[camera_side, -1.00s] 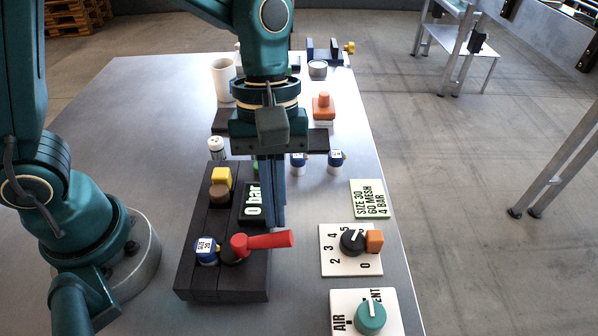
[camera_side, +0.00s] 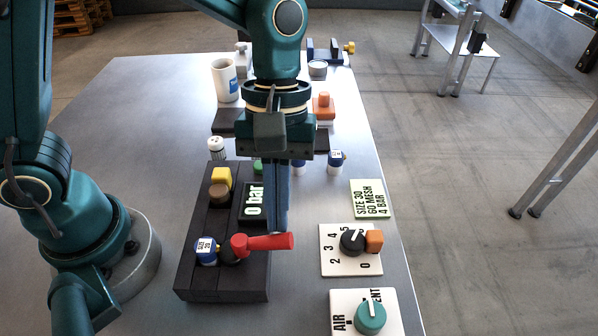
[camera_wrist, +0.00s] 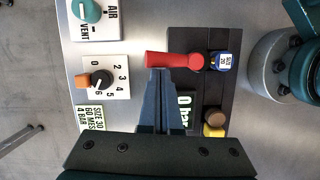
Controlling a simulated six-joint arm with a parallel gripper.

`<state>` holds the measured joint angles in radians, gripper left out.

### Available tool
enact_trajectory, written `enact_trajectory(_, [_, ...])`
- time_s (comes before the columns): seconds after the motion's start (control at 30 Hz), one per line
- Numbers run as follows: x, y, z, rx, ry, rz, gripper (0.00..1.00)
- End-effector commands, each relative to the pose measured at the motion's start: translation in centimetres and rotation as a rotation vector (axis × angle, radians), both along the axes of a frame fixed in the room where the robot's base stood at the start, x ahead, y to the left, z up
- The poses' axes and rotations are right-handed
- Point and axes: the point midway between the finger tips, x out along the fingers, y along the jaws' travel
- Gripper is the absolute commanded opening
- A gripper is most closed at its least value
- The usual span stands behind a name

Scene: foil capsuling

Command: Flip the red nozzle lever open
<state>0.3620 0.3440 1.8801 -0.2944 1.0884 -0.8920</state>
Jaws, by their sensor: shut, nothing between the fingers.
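The red nozzle lever (camera_side: 264,242) sits on the dark block (camera_side: 222,292), its handle pointing right in the side view, across the block's right edge. In the wrist view the red lever (camera_wrist: 172,60) lies just beyond my fingertips. My gripper (camera_side: 280,230) points down, its fingers together and empty. The fingertips are right behind the lever handle in the side view, very close to it; I cannot tell whether they touch. A blue and white cap marked SIZE 20 (camera_side: 206,250) sits at the lever's left.
Right of the block are a dial with a black knob (camera_side: 352,240) and orange piece (camera_side: 374,240), and an AIR/VENT switch (camera_side: 370,316). A display reading 0 bar (camera_side: 254,203), a yellow block (camera_side: 220,176) and a brown knob (camera_side: 219,192) are on the block. A white mug (camera_side: 225,82) stands behind.

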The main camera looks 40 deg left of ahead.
Motion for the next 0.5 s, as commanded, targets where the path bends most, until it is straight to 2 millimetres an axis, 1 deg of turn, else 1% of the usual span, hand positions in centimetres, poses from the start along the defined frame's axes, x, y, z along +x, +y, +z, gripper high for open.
enact_trajectory(0.27, [-0.4, -0.8, 0.0, 0.0, 0.001, -0.157, 0.0])
enact_trajectory(0.5, [-1.0, -1.9, 0.0, 0.001, 0.001, -0.381, 0.0])
